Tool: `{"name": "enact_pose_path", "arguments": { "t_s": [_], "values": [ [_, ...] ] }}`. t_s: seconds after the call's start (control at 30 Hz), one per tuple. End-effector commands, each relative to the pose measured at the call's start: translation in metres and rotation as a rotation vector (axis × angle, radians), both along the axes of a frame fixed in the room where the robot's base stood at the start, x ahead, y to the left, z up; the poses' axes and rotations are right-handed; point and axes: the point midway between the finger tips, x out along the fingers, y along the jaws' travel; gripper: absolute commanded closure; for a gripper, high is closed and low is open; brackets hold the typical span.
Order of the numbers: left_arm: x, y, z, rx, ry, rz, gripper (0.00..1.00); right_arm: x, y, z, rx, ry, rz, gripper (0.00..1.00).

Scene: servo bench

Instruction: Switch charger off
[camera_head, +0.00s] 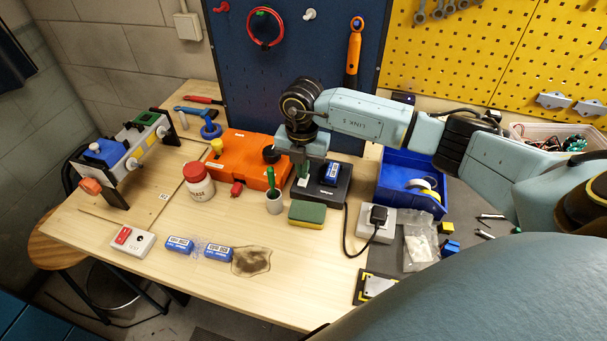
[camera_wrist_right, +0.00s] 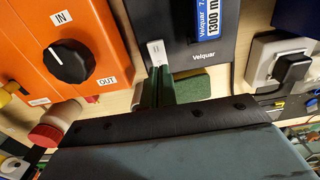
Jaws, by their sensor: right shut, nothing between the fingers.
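The charger (camera_head: 338,190) is a flat black box on the bench with a blue battery (camera_head: 332,173) in it and a cable. The right wrist view shows the charger (camera_wrist_right: 200,70) marked "Velquar", with a small pale switch (camera_wrist_right: 156,53) at its edge. My right gripper (camera_head: 303,177) points down at the charger's left side. In the right wrist view its narrow fingers (camera_wrist_right: 160,80) are shut and empty, with the tips close to the switch. I cannot tell whether they touch it or which way the switch is set. My left gripper is not in view.
An orange box (camera_head: 240,158) with a black knob stands left of the charger. A grey cup (camera_head: 274,205) with a green-handled tool and a green-yellow sponge (camera_head: 307,213) are in front. A black plug (camera_head: 378,214) sits in a grey socket block; a blue bin (camera_head: 408,165) stands right.

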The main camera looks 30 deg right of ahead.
Motion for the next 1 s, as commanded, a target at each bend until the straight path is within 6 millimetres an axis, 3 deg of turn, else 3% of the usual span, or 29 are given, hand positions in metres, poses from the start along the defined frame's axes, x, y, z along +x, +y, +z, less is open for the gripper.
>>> {"name": "enact_pose_path", "arguments": {
  "t_s": [0.5,1.0],
  "values": [
    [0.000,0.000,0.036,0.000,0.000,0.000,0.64,0.000,0.000,0.045,-0.001,-0.001,0.001,1.00],
    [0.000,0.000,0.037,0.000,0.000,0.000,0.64,0.000,0.000,0.047,0.000,0.000,0.000,1.00]
  ]
}}
